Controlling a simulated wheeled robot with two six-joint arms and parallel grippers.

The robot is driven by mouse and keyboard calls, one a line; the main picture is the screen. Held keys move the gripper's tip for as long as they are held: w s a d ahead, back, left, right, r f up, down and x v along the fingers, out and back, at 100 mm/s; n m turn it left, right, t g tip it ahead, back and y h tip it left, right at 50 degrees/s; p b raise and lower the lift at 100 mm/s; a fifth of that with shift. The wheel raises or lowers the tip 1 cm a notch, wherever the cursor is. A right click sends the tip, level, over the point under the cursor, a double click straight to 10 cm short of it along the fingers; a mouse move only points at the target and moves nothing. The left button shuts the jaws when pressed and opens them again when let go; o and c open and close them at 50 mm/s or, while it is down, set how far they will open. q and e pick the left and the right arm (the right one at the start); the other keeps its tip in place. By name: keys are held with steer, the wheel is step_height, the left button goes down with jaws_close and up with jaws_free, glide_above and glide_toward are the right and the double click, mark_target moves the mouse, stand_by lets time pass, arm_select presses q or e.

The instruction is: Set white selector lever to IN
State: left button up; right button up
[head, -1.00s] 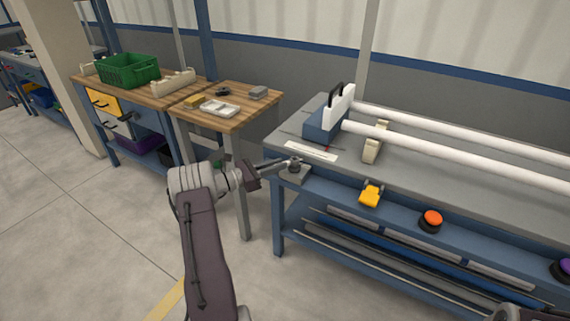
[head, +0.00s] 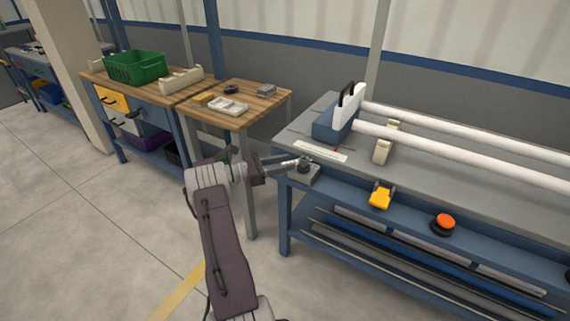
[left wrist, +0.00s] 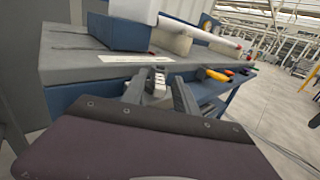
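A grey selector block (head: 303,174) with a dark round top sits at the front left corner of the grey bench. My left gripper (head: 299,163) reaches it from the left, with its fingertips at the block's top. In the left wrist view the two fingers of my left gripper (left wrist: 160,88) stand apart. A small pale upright piece (left wrist: 159,82), perhaps the white lever, shows between them. I cannot tell whether the fingers touch it. The lever's setting and any IN mark are too small to read. My right gripper is not in view.
The bench (head: 420,187) carries long white pipes (head: 450,160), a blue and white stop with a black handle (head: 337,122) and a white label strip (head: 320,151). A yellow part (head: 381,197) and an orange button (head: 443,222) are on its front. A wooden table (head: 245,118) stands behind left.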

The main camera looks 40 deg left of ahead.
arm_select(q)
steer(key=p+v, duration=0.1)
steer(key=v, duration=0.8)
stand_by(0.4)
